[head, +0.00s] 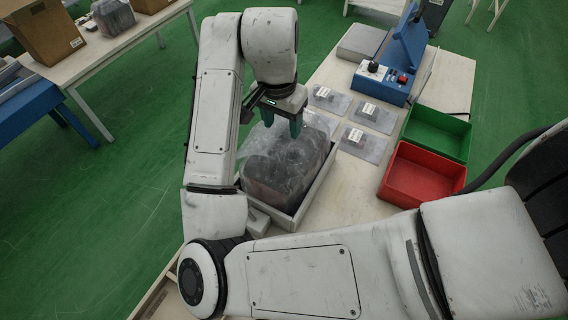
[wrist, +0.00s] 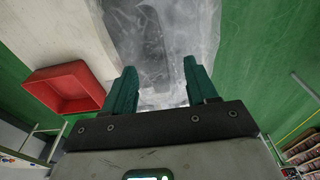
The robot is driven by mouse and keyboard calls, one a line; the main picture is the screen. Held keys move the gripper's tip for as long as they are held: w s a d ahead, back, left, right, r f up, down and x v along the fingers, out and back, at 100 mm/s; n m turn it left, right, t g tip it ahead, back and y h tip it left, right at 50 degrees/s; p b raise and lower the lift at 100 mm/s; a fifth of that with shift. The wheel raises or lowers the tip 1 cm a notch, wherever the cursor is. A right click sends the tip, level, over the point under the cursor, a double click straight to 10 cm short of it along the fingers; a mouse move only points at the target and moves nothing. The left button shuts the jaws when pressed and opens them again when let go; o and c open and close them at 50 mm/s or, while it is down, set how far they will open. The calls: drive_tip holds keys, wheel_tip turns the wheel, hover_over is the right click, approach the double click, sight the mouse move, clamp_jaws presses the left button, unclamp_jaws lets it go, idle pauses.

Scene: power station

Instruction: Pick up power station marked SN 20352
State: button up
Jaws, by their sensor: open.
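A dark power station wrapped in clear plastic (head: 283,172) sits in a shallow light tray (head: 318,196) on the table, below my gripper. It also shows in the wrist view (wrist: 165,45), ahead of the fingers, blurred by its wrapping. No serial marking on it can be read. My gripper (head: 283,128) points down just over the far side of the wrapped unit. In the wrist view its two green fingers (wrist: 161,88) are apart with nothing held between them. I cannot tell whether the fingertips touch the plastic. My own arm hides part of the tray's left side.
A red bin (head: 420,175) and a green bin (head: 437,133) stand on the right. Several flat bagged items with labels (head: 366,112) lie behind the tray. A blue device (head: 383,82) stands farther back. Another table (head: 95,48) at upper left holds a cardboard box and a wrapped unit.

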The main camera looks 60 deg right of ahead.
sight(287, 135)
drive_tip(key=f, duration=0.3)
drive_tip(key=d+f, duration=0.1)
drive_tip(key=f, duration=0.1)
drive_tip(key=shift+s, duration=0.4)
drive_tip(key=shift+f, duration=0.4)
drive_tip(key=shift+d+f+b, duration=0.1)
drive_tip(key=shift+f+b, duration=0.15)
drive_tip(key=shift+b, duration=0.15)
drive_tip(key=shift+c, duration=0.2)
clamp_jaws()
idle(0.6)
drive_tip(key=shift+w+r, duration=0.1)
drive_tip(key=shift+r, duration=0.05)
